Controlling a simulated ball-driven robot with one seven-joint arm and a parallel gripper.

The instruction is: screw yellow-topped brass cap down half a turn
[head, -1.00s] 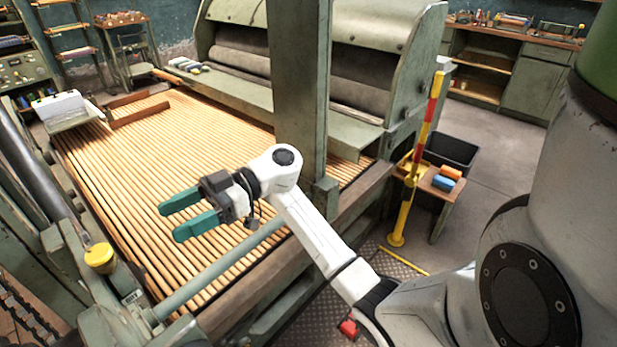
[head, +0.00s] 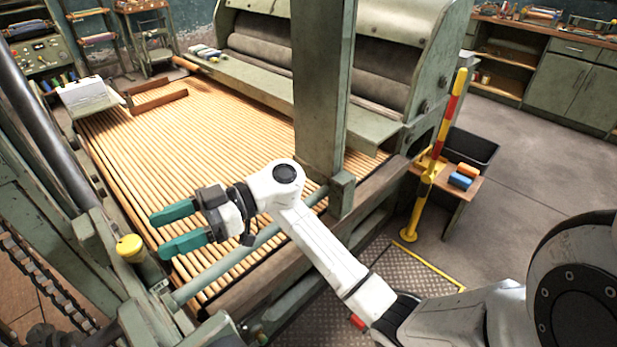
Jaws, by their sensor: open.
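The yellow-topped brass cap (head: 130,247) sits on the green machine frame at the lower left of the head view. Its yellow top faces up; the thread under it is too small to make out. My gripper (head: 158,233) has two teal fingers spread apart with nothing between them. It is in the air above the wooden slats, to the right of the cap, with its fingers pointing left towards the cap's side of the frame. The lower finger's tip appears close to the cap in the picture, but a gap shows between them.
The slatted wooden apron (head: 200,140) fills the middle. A green upright post (head: 320,90) stands just behind my arm. A round rail (head: 240,250) crosses below the gripper. A chain (head: 45,275) runs at the lower left. A yellow-and-red post (head: 452,105) stands at the right.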

